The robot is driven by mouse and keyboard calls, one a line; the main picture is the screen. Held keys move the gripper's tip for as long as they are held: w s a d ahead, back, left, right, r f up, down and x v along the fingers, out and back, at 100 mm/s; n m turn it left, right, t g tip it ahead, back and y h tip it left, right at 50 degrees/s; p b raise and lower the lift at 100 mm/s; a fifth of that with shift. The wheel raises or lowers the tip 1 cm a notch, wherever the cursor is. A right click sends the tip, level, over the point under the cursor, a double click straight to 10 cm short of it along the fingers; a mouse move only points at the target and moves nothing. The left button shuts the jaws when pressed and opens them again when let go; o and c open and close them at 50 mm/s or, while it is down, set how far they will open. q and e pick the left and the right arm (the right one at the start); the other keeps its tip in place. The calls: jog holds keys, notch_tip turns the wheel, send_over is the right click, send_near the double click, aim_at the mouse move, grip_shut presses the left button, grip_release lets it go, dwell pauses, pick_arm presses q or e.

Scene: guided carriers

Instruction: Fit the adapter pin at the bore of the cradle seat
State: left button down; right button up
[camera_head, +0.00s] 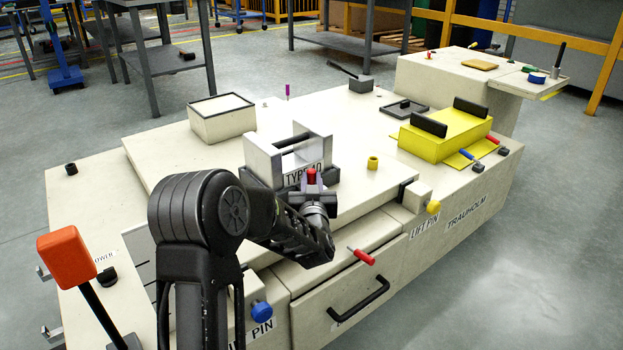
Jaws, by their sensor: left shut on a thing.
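The cradle seat (263,165) looks like the pale block with two uprights and a dark frame, labelled "TYPE A0", on the raised middle plate. My left gripper (312,188) is in front of its right side, shut on a small red piece (311,175) that looks like the adapter pin. The red top shows between the fingers; its lower end is hidden. I cannot tell whether it touches the seat. The bore cannot be made out. My right gripper is not in view.
A yellow block with black grips (445,134) is at the right. A small yellow cylinder (373,163) stands on the plate. An orange-headed lever (67,257) rises at front left. The plate right of the seat is mostly clear.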

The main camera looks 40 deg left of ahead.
pick_arm(q)
jog(key=shift+f, duration=0.2)
jog(key=c, duration=1.2)
grip_release()
jog(key=shift+s+d, duration=0.2)
jog(key=shift+s, duration=0.05)
jog(key=p+v, duration=0.2)
jog(key=v, duration=0.4)
jog(key=shift+d+r, duration=0.1)
jog(key=shift+s+d+p, duration=0.3)
jog(key=shift+s, duration=0.15)
